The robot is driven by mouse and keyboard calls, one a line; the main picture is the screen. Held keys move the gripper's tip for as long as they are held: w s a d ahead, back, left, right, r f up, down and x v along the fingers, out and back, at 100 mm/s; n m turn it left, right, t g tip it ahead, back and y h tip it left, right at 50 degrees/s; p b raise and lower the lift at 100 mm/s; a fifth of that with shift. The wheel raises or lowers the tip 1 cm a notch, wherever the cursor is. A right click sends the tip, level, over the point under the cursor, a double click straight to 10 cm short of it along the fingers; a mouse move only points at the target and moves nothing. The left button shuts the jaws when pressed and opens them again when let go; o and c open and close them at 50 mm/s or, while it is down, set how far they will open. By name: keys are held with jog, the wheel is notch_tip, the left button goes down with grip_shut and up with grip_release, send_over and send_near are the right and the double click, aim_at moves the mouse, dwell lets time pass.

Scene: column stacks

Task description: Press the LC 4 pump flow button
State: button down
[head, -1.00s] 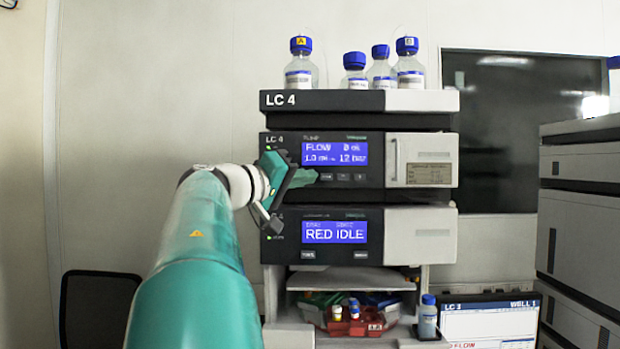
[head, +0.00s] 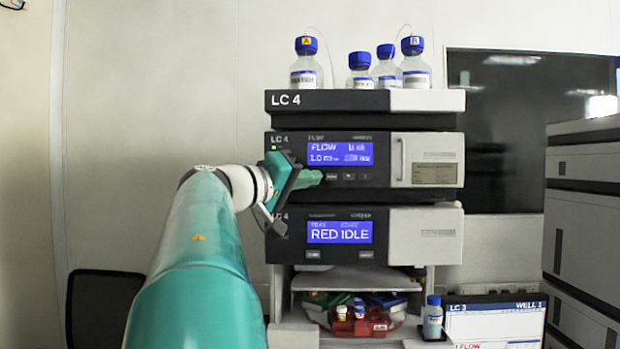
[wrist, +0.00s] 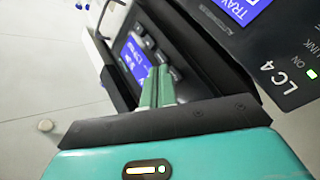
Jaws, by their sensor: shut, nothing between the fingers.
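The LC 4 pump module (head: 285,165) is the upper unit of the stack, with a lit blue display (head: 340,153) reading FLOW. Below the display is a row of small dark buttons (head: 348,177); their labels are too small to read. My gripper (head: 321,176) is shut and empty, its green fingertips at the left end of this row, beside the leftmost button. In the wrist view the fingers (wrist: 160,70) lie together and point at the pump panel, overlapping its display and buttons (wrist: 149,43). I cannot tell whether the tips touch a button.
A second LC 4 module (head: 400,235) reading RED IDLE sits just below. Blue-capped bottles (head: 388,72) stand on top. Below are a red tray (head: 365,327) and an LC 3 monitor (head: 497,322). Another stack (head: 590,200) stands at right. The wall side at left is open.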

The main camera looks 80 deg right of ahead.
jog(key=a, duration=0.2)
jog(key=s+a, duration=0.1)
jog(key=a, duration=0.2)
dwell(0.3)
dwell(0.8)
